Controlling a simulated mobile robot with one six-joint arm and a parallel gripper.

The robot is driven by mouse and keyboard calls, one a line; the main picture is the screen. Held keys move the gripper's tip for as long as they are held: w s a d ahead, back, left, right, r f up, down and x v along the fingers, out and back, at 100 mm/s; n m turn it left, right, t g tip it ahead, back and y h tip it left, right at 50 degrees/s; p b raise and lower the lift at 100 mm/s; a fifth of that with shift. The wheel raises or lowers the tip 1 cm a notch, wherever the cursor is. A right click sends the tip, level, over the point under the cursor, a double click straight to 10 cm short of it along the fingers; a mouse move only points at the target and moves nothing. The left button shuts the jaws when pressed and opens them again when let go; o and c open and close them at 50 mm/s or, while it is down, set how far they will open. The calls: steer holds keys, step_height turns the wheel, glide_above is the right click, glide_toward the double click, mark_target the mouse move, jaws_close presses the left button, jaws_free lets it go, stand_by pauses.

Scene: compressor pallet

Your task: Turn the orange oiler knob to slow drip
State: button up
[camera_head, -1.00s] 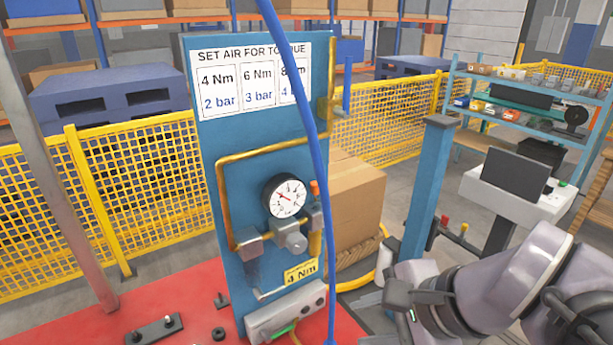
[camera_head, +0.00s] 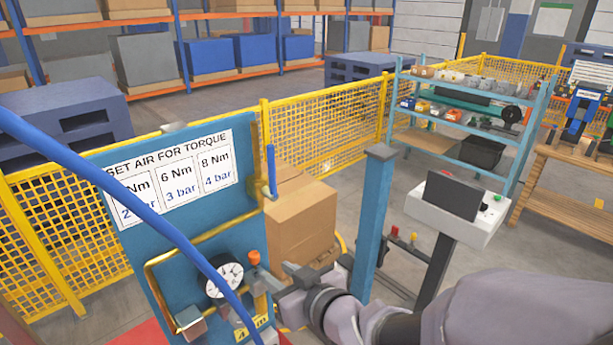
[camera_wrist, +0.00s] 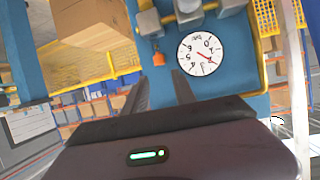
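The orange oiler knob (camera_head: 253,257) sits on top of the oiler at the right edge of the blue panel (camera_head: 160,240), just right of the round pressure gauge (camera_head: 225,280). My gripper (camera_head: 272,276) is close to the knob, to its right and slightly below in the head view. In the wrist view the knob (camera_wrist: 158,60) shows between and just beyond my two dark fingertips (camera_wrist: 159,76), which are spread apart with nothing between them. I see no clear contact. My arm and the blue hose hide part of the fittings below.
A blue hose (camera_head: 130,200) crosses in front of the panel. A yellow pipe (camera_head: 205,238) runs around the gauge. A cardboard box (camera_head: 300,215) stands behind the panel, and a blue post (camera_head: 372,215) stands to the right. Yellow mesh fencing (camera_head: 330,135) lies behind.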

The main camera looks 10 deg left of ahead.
mark_target(257, 258)
steer(key=b+x, duration=0.1)
steer(key=x, duration=0.9)
steer(key=shift+w+a+f, duration=0.2)
steer(key=shift+w, duration=0.05)
steer(key=shift+c, duration=0.2)
steer(key=shift+r, duration=0.1)
jaws_close()
